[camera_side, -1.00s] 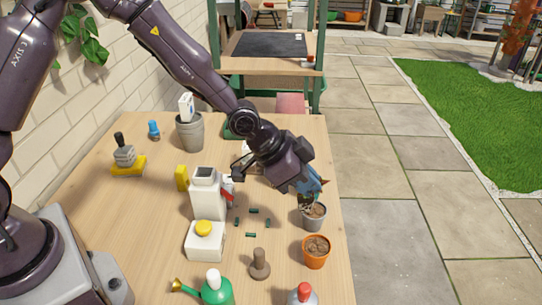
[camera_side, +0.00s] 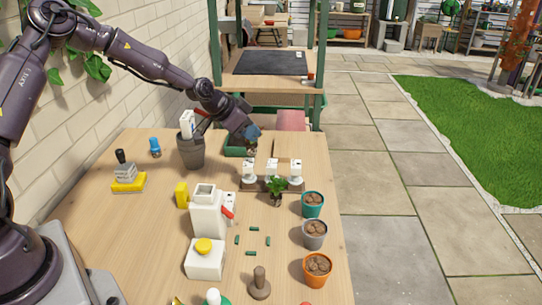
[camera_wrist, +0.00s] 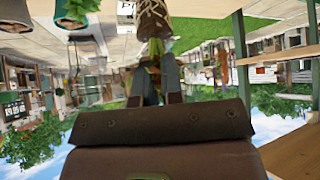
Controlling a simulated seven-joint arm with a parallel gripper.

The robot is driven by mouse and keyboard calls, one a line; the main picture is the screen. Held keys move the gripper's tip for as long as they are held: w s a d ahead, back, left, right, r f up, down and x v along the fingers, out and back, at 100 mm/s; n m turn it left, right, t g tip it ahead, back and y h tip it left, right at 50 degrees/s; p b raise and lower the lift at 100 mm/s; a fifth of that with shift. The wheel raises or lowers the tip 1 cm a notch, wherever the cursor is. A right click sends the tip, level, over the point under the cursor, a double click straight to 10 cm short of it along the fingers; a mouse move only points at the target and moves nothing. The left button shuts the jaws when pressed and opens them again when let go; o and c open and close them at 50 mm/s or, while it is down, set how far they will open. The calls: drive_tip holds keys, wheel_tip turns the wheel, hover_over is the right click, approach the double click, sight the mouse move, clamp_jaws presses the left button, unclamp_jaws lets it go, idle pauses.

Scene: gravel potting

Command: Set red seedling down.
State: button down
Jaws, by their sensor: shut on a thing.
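My gripper (camera_side: 251,132) is at the back of the table, just right of and above the green tray (camera_side: 234,151). In the wrist view my gripper (camera_wrist: 157,88) is shut around the stem of a seedling. Its patterned root plug (camera_wrist: 155,20) shows at the top edge of that view. In the side view the small dark plug (camera_side: 251,147) hangs under the fingers, beside the tray; I cannot tell whether it touches anything. Its leaves are mostly hidden by the fingers, so its red mark is not clear.
A rack (camera_side: 262,185) with white labels stands in front of the gripper, with a green seedling (camera_side: 277,186) at it. Teal (camera_side: 313,199), grey (camera_side: 314,229) and orange (camera_side: 317,264) pots line the right edge. A tall grey pot (camera_side: 190,152) stands left.

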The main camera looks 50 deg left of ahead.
drive_tip(key=shift+w+a+f, duration=0.3)
drive_tip(key=shift+w+f, duration=1.1)
drive_tip(key=shift+f, duration=0.35)
drive_tip(key=shift+w+a+f, duration=0.25)
drive_tip(key=shift+w+f, duration=1.15)
drive_tip(key=shift+f, duration=0.35)
drive_tip(key=shift+w+a+f, duration=0.3)
drive_tip(key=shift+w+f, duration=1.1)
drive_tip(key=shift+f, duration=0.35)
drive_tip(key=shift+f, duration=0.1)
drive_tip(key=c, duration=1.3)
unclamp_jaws()
drive_tip(key=shift+o, duration=0.2)
